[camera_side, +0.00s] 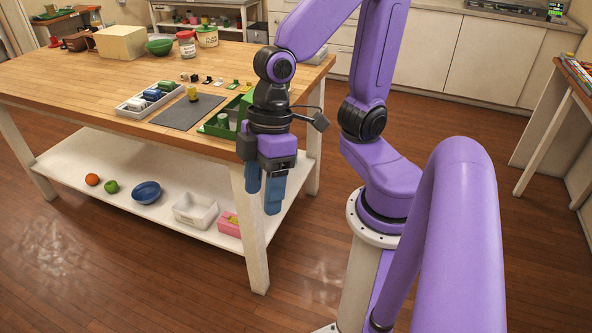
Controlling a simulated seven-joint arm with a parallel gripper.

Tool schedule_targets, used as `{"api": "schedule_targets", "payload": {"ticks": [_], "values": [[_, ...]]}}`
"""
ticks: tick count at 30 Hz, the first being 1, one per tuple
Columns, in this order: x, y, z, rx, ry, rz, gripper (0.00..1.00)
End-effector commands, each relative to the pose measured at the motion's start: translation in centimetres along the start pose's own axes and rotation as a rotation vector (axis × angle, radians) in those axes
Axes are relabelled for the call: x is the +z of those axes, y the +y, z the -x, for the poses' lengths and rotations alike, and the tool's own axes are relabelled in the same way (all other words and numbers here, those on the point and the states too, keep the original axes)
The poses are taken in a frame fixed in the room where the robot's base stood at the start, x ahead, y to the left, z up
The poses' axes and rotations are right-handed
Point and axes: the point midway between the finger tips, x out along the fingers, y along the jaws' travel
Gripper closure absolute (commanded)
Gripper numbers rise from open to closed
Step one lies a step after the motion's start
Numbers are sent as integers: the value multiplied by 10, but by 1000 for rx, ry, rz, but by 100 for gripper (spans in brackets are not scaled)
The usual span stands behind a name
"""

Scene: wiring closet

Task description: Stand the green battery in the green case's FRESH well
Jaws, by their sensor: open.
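The green case (209,129) stands on the wooden table near its right front corner, partly hidden behind my arm. A pale cylinder (223,120) shows inside it; I cannot read its wells or labels. A white tray (126,110) to its left holds several small batteries. One at the tray's far end looks green (165,86), but it is too small to be sure that it is the green battery. My gripper (263,205) is open, with its blue fingers pointing down in front of the table's right front corner, apart from the case and tray.
A grey mat (184,115) lies between tray and case, with a yellow cylinder (192,93) upright at its back edge. Small coloured pieces lie behind it. A box (121,43), green bowl (159,46) and jars stand farther back. The table's left front is clear.

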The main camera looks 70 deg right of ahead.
Motion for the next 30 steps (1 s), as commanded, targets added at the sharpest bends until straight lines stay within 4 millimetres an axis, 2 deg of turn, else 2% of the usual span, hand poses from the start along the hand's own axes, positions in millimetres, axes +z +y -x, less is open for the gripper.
{"api": "schedule_targets", "payload": {"ticks": [1, 3, 7, 11, 30], "values": [[25, 0, 3, 24, -55, 45, 36], [51, 2, 6, 59, -123, 93, 36], [78, 7, 10, 102, -195, 141, 36], [84, 9, 11, 115, -213, 153, 36], [82, 9, 11, 112, -209, 151, 36]]}}
